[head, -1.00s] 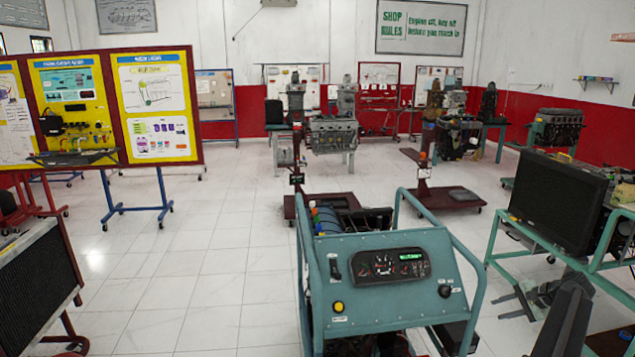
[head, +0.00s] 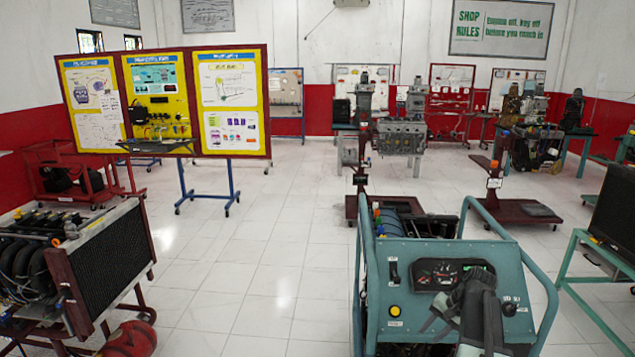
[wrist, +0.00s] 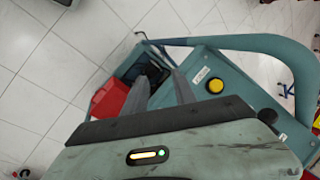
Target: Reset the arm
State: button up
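My arm and gripper (head: 474,283) are dark grey and stand in front of the teal engine trainer's control panel (head: 415,318) in the head view, covering part of its gauge display. In the wrist view, my gripper (wrist: 161,76) shows two grey fingers with a gap between them and nothing held. Beyond the fingers are the teal trainer's tube frame (wrist: 250,42) and a yellow button (wrist: 215,86). Whether the arm touches the panel cannot be told.
An engine with a radiator (head: 105,265) stands at left. A poster board (head: 165,100) and a red engine stand (head: 517,212) stand farther back. White floor (head: 255,285) is open left of the trainer.

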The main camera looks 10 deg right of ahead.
jog(key=s+a+f+n+g+h, duration=0.1)
jog(key=a+n, duration=0.4)
jog(key=a, duration=1.2)
jog(key=s+a+n+g+h, duration=0.2)
jog(key=s+a+n, duration=0.2)
jog(key=a, duration=1.4)
jog(key=shift+a+f+n, duration=0.2)
jog(key=shift+f+n, duration=0.2)
